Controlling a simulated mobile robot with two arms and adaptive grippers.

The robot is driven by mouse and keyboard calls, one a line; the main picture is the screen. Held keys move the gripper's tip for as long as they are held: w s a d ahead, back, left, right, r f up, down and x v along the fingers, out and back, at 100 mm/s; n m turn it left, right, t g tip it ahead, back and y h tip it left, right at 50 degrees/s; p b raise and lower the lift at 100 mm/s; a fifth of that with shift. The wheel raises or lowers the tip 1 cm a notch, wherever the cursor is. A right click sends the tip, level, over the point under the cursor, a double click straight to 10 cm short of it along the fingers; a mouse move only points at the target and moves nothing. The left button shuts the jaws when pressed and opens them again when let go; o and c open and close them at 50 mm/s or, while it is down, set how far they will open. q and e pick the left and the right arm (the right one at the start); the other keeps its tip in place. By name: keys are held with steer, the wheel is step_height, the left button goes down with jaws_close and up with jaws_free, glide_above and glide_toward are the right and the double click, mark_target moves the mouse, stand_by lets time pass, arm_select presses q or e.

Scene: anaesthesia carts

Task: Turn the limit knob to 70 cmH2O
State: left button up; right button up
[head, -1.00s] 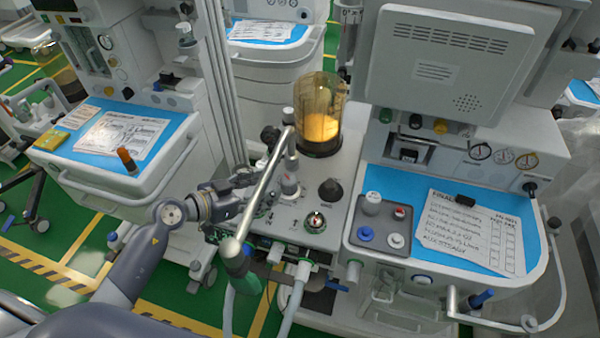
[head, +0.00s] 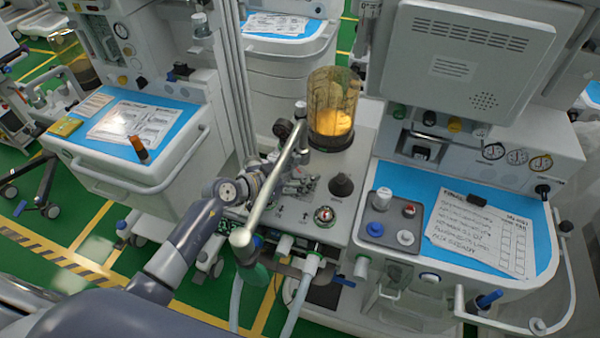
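The anaesthesia cart's control panel (head: 330,240) shows in the head view, with a black knob (head: 341,185) and a silver knob with a red-green face (head: 324,215). I cannot read which one is the limit knob. My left gripper (head: 299,182) is over the left part of this panel, behind the slanted metal tube (head: 272,185), left of the black knob. It covers the spot where a grey knob stood in the earlier frame. Its fingers are small and partly hidden, so I cannot tell whether they are open or shut, or touching a knob. My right gripper is not in view.
An amber-walled canister (head: 333,105) stands behind the panel. To the right is a blue work surface (head: 400,178) with a grey tray (head: 372,231) of small knobs and a paper list (head: 478,235). Hoses (head: 298,300) hang in front. Another cart (head: 130,180) stands at left.

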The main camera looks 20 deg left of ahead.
arm_select(q)
steer(key=c, duration=0.9)
steer(key=shift+o, duration=0.2)
steer(key=shift+a+r+m+g+h+p, duration=0.1)
steer(key=shift+m+g+h+p, duration=0.2)
steer(key=shift+m+h, duration=0.2)
steer(key=shift+m+g+h, duration=0.5)
steer(key=shift+m, duration=0.1)
steer(key=shift+f+m+g+h+b, duration=0.2)
steer(key=shift+m+g+h+b, duration=0.5)
steer(key=shift+m+g, duration=0.3)
steer(key=shift+r+m+g+h+b, duration=0.1)
steer(key=shift+m+g+h+b, duration=0.55)
steer(key=shift+m+g, duration=0.35)
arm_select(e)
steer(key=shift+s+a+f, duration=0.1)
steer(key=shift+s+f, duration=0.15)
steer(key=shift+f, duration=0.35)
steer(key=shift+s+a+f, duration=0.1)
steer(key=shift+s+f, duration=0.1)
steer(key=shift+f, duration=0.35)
